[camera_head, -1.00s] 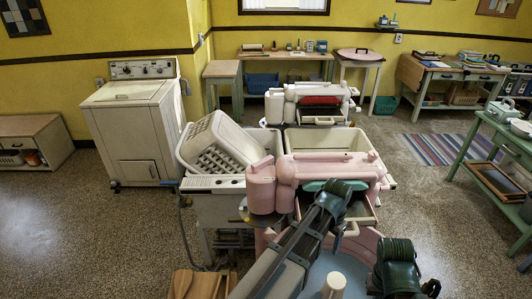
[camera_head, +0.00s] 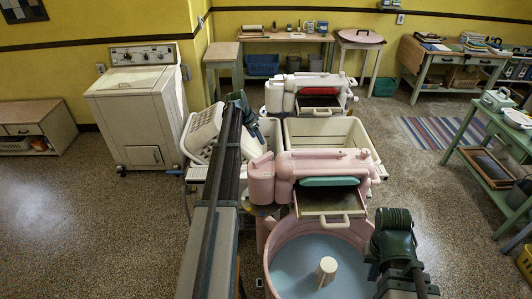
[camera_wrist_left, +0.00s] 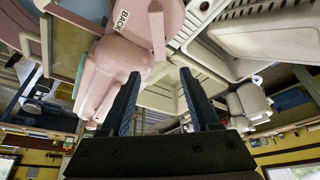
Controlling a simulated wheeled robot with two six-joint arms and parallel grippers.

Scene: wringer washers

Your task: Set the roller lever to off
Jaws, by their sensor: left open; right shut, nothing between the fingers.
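The pink wringer (camera_head: 325,165) stands over the pink tub, with its upright pink gear housing (camera_head: 261,180) at its left end. In the left wrist view, a short pink lever (camera_wrist_left: 157,32) stands out from the housing beside the label "BACK" (camera_wrist_left: 122,20). My left gripper (camera_head: 257,132) is beyond and left of the housing, near the white basket. In its wrist view, its two dark fingers (camera_wrist_left: 158,95) are apart and empty, with the lever ahead of them and not touching. My right gripper (camera_head: 392,250) is low at the right of the tub, shut and empty; its fingertips are hard to see.
A white laundry basket (camera_head: 203,130) leans close behind my left arm. A white washer (camera_head: 137,115) stands left. The pink tub (camera_head: 275,245) holds an agitator (camera_head: 326,268).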

